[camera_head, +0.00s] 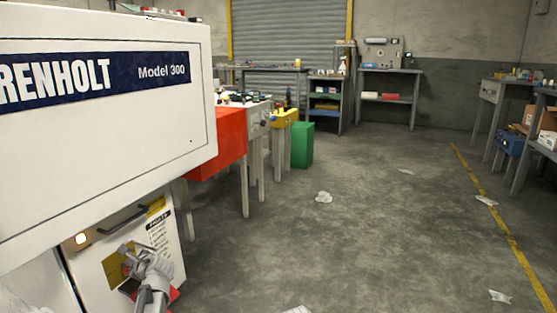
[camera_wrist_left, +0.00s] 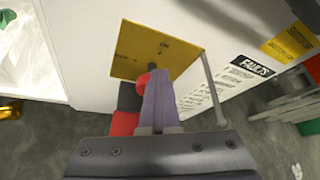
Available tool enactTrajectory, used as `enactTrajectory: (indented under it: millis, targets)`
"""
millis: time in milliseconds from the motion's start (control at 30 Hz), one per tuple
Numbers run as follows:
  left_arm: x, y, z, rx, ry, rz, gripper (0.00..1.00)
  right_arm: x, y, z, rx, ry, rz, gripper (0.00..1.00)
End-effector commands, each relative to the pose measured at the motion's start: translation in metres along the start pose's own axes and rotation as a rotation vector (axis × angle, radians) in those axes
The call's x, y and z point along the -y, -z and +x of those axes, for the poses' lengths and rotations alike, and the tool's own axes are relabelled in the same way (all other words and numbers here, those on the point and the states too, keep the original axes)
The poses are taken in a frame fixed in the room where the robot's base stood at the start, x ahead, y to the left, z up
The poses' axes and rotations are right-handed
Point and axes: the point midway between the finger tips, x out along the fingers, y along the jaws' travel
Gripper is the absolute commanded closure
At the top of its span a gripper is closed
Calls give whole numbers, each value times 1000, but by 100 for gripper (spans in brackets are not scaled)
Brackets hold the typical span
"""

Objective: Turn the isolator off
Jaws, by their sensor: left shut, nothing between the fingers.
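The isolator's yellow plate (camera_head: 113,271) is on the front of a white cabinet at the lower left of the head view. It also shows in the left wrist view (camera_wrist_left: 132,48). A small red part, probably the isolator's knob (camera_wrist_left: 143,79), shows beside my fingers; most of it is hidden, so its setting cannot be told. My left gripper (camera_head: 128,250) is shut and empty, with its fingertips at the plate. In the left wrist view the shut fingers (camera_wrist_left: 158,82) point at the plate's lower part; contact cannot be told. My right gripper is not in view.
Above the plate are a dark handle (camera_head: 122,217) and a lit lamp (camera_head: 81,238). A faults label (camera_head: 160,236) is to the right. The white Model 300 machine body (camera_head: 110,140) overhangs the cabinet. Grey floor with scattered crumpled pieces lies open to the right.

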Motion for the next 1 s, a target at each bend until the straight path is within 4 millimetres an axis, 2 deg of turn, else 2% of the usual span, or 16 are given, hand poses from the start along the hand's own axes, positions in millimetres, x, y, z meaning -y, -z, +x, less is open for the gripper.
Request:
enactTrajectory:
  millis: [1000]
  targets:
    - [-24, 0, -1, -2, -1, -2, 100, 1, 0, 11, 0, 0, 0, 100]
